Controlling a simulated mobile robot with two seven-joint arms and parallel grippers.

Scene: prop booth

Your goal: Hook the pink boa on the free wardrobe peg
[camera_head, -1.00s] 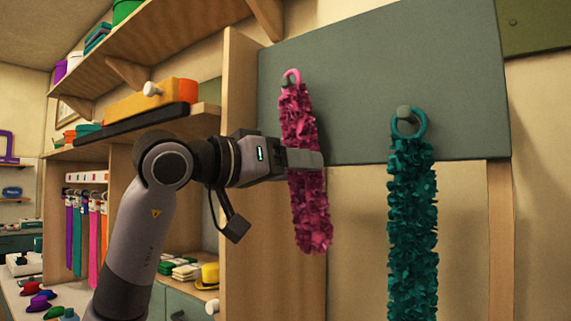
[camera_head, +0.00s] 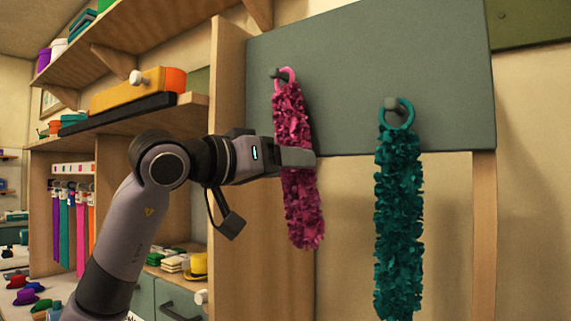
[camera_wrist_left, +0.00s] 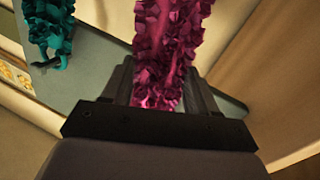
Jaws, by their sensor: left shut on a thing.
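The pink boa (camera_head: 301,210) hangs long and ruffled in front of the left part of the grey-green peg board (camera_head: 350,75), with its pink ring (camera_head: 287,72) on top. The free peg (camera_head: 274,73) shows at the ring, its tip sticking out to the left. I cannot tell whether the ring is around the peg or only in front of it. My left gripper (camera_head: 297,157) is shut on the boa below the ring. In the left wrist view the boa (camera_wrist_left: 168,35) runs up between the fingers (camera_wrist_left: 160,88). My right gripper is not in view.
A teal boa (camera_head: 399,200) hangs by its ring on the right peg (camera_head: 391,104). A wooden upright (camera_head: 228,150) and shelf with a yellow-orange box (camera_head: 130,92) stand left of the board. Wall below the board, between the boas, is clear.

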